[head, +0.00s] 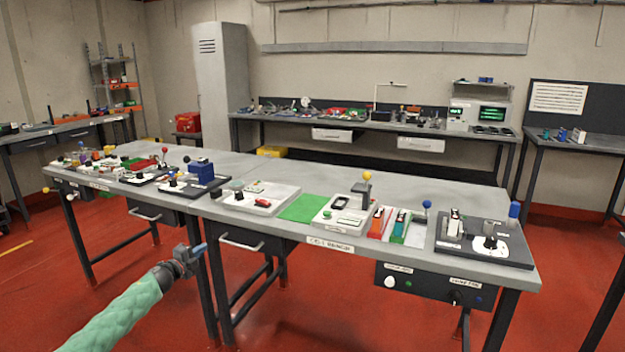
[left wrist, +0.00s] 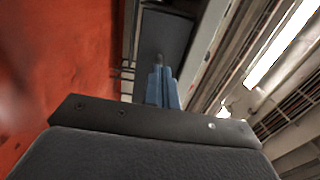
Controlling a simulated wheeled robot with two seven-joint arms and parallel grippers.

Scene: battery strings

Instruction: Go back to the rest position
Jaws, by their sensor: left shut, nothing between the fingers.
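My left arm comes in from the lower left of the head view in a green sleeve. My left gripper (head: 199,249) is shut and empty, with blue fingers, in front of the workbench near a drawer handle and below the tabletop edge. In the left wrist view the blue fingers of the left gripper (left wrist: 162,72) are together with nothing between them. The long grey workbench (head: 330,248) stands in front of me. My right gripper is not in view.
The bench carries a green mat (head: 302,208), a white board with a red piece (head: 262,203), and a dark board (head: 484,245) at the right end. A back bench (head: 350,124) and a grey locker (head: 221,85) stand along the wall. Red floor (head: 150,310) is free before the bench.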

